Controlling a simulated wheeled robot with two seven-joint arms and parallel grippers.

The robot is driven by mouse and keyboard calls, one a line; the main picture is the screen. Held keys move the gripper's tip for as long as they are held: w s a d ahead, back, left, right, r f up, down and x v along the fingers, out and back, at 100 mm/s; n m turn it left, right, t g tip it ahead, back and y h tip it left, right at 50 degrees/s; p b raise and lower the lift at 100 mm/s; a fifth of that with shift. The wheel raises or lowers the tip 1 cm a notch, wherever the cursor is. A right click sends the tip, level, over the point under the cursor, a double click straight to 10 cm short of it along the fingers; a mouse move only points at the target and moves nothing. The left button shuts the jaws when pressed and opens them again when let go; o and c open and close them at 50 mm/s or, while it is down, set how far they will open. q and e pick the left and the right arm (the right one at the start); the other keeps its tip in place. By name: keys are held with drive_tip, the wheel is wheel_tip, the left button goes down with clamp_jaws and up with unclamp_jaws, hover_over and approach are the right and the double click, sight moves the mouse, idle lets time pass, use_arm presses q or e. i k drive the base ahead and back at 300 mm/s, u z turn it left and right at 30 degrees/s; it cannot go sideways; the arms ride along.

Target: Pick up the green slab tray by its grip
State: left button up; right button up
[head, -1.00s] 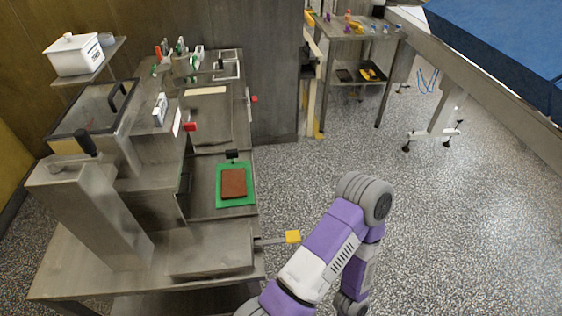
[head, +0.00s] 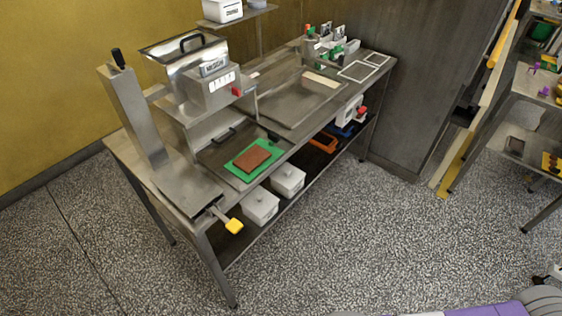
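The green slab tray (head: 236,171) lies flat on the steel bench, in front of the machine with the lidded tank. A brown slab (head: 252,158) rests on it. A small black grip (head: 273,137) shows at the tray's far right end. Neither of my grippers shows in the head view. Only a purple and grey part of my arm is visible at the bottom right edge, well away from the tray.
The steel machine (head: 190,75) with a lidded tank stands behind the tray. A yellow-ended handle (head: 234,226) sticks out at the bench's front corner. White lidded boxes (head: 261,206) sit on the lower shelf. Open speckled floor (head: 350,235) lies before the bench.

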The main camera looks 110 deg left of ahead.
sight(247, 166)
drive_tip(key=z, duration=3.6)
drive_tip(key=k, duration=2.25)
drive_tip(key=u, duration=4.7)
